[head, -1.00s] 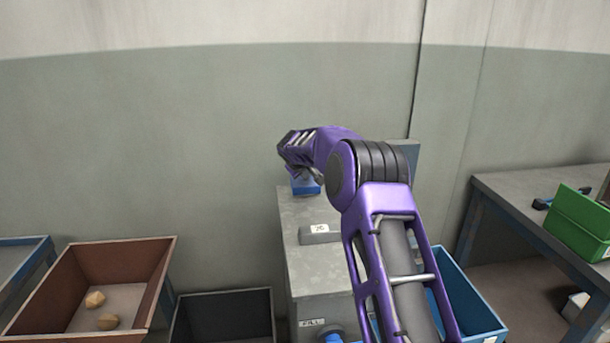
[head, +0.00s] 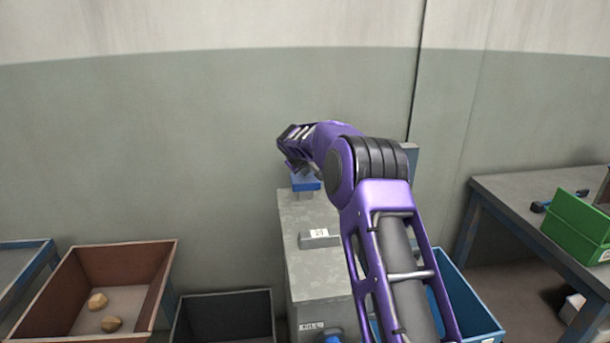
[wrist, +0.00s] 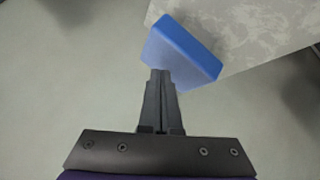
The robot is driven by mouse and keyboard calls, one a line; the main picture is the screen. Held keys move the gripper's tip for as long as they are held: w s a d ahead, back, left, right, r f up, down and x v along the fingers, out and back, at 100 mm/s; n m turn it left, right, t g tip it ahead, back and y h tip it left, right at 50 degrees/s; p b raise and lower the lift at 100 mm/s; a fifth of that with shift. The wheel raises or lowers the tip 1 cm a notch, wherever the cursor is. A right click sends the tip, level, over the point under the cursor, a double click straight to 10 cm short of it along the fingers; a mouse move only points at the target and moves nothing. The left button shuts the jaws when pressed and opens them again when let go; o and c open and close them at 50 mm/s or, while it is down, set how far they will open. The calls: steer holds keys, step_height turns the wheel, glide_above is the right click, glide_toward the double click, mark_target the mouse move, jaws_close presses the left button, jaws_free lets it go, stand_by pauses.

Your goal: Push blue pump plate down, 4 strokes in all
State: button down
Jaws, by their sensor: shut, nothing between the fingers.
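The blue pump plate (head: 306,182) stands on a short grey stem at the far end of the grey cabinet top (head: 305,215). In the wrist view the plate (wrist: 190,45) lies just beyond my fingertips, tilted across the picture. My gripper (wrist: 160,73) is shut and empty, its fingertips overlapping the plate's near edge in that view. I cannot tell whether they touch it. In the head view my purple wrist is above the plate, and the fingers are mostly hidden.
A small grey block with a white display (head: 319,234) sits on the cabinet top. A brown bin (head: 157,290) with two lumps and a dark bin (head: 225,297) stand left. A blue bin (head: 468,295) and a table (head: 500,205) with a green box (head: 578,226) are right.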

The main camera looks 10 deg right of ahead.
steer(key=shift+r, duration=0.45)
steer(key=shift+r, duration=0.1)
steer(key=shift+r+p, duration=1.85)
steer(key=shift+r, duration=0.55)
steer(key=shift+r, duration=0.1)
stand_by(0.5)
step_height(320, 180, up, 4)
steer(key=p, duration=0.3)
glide_above(305, 179)
steer(key=shift+b, duration=0.3)
steer(key=shift+f, duration=0.2)
step_height(305, 179, down, 8)
steer(key=shift+r+b, duration=0.2)
steer(key=shift+b, duration=0.55)
steer(key=shift+f+b, duration=0.45)
steer(key=shift+f, duration=0.1)
